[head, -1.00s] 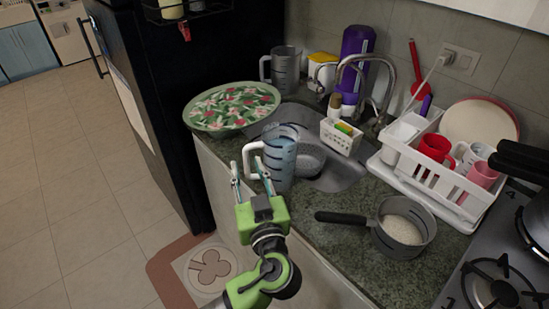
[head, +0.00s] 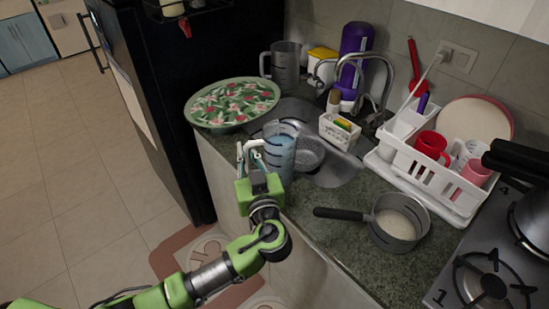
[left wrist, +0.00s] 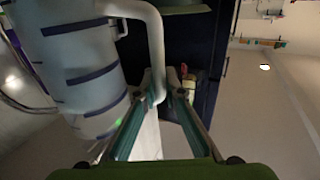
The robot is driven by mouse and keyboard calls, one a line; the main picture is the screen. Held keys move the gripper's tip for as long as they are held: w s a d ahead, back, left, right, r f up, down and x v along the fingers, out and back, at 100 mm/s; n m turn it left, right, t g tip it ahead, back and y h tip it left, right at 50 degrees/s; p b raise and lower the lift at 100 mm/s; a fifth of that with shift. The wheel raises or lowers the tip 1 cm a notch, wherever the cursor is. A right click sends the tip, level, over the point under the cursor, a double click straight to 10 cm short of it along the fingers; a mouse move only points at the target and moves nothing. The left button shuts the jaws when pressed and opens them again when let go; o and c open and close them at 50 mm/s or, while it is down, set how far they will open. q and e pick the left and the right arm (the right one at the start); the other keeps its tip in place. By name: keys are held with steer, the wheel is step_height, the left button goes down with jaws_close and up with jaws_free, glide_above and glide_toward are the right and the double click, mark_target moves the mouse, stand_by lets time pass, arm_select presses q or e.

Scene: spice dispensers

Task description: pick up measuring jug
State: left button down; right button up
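The measuring jug (head: 280,150) is a bluish see-through jug with dark marks and a pale handle. It stands upright on the counter beside the sink, and in the left wrist view (left wrist: 80,62) it fills the left side. My left gripper (head: 253,155) is at its handle side in the head view. In the left wrist view my gripper's fingers (left wrist: 163,90) are apart, with the lower handle at their tips, close to the left finger. Contact cannot be told. My right gripper is not in view.
A floral platter (head: 232,103) lies behind the jug, with another grey jug (head: 286,65) farther back. The sink (head: 335,168) is to the right. A saucepan (head: 397,222) and a white dish rack (head: 425,178) stand farther right. A dark fridge (head: 170,110) is at the left.

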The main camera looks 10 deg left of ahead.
mark_target(246, 143)
arm_select(q)
steer(key=shift+r, duration=0.15)
steer(key=shift+r, duration=0.1)
steer(key=shift+r, duration=0.15)
steer(key=shift+r+b, duration=0.8)
steer(key=shift+r, duration=0.4)
steer(key=s+a+r, duration=0.3)
steer(key=s+r, duration=0.7)
steer(key=s, duration=0.3)
steer(key=shift+a, duration=0.25)
steer(key=shift+s+p, duration=0.2)
steer(key=shift+p, duration=0.2)
